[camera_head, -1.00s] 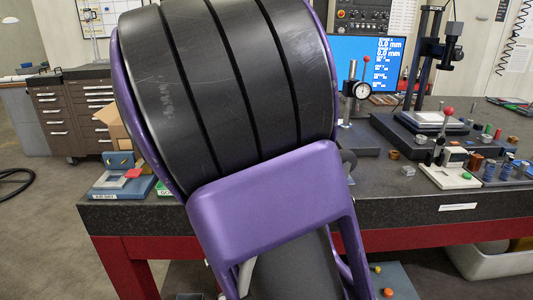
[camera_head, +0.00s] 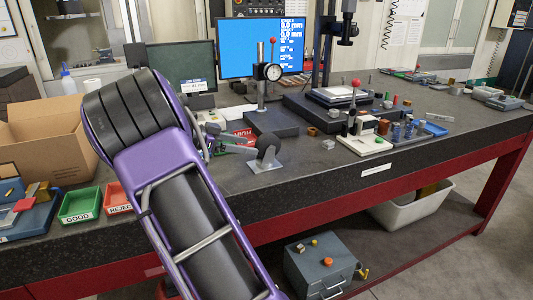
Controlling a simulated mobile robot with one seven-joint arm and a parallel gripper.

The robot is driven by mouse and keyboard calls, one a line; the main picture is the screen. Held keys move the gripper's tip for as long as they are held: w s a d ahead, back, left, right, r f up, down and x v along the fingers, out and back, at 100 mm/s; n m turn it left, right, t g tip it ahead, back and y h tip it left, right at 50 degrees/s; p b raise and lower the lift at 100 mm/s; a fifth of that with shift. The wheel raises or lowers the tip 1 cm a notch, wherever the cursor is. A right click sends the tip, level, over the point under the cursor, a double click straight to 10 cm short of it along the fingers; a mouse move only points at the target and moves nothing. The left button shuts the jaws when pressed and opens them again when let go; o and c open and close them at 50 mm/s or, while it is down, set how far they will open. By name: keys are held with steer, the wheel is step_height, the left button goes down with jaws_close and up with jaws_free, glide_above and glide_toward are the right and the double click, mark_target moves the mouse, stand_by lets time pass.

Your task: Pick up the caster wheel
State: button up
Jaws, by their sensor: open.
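The caster wheel (camera_head: 268,147) stands on the dark workbench top, right of my arm. It has a black wheel and a light grey mounting plate (camera_head: 264,166) that faces toward me. It looks fully visible, with no contact from my arm. My purple and black arm fills the left middle of the view.
A dial gauge stand (camera_head: 270,110) is just behind the wheel. A green bin (camera_head: 80,205), a red bin (camera_head: 117,197) and a cardboard box (camera_head: 45,140) are on the left. Bench in front of the wheel is clear.

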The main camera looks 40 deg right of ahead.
mark_target(267, 146)
steer(key=x, duration=0.7)
steer(key=shift+s+d+r, duration=0.2)
steer(key=shift+s+d, duration=0.05)
steer(key=shift+d, duration=0.05)
jaws_close()
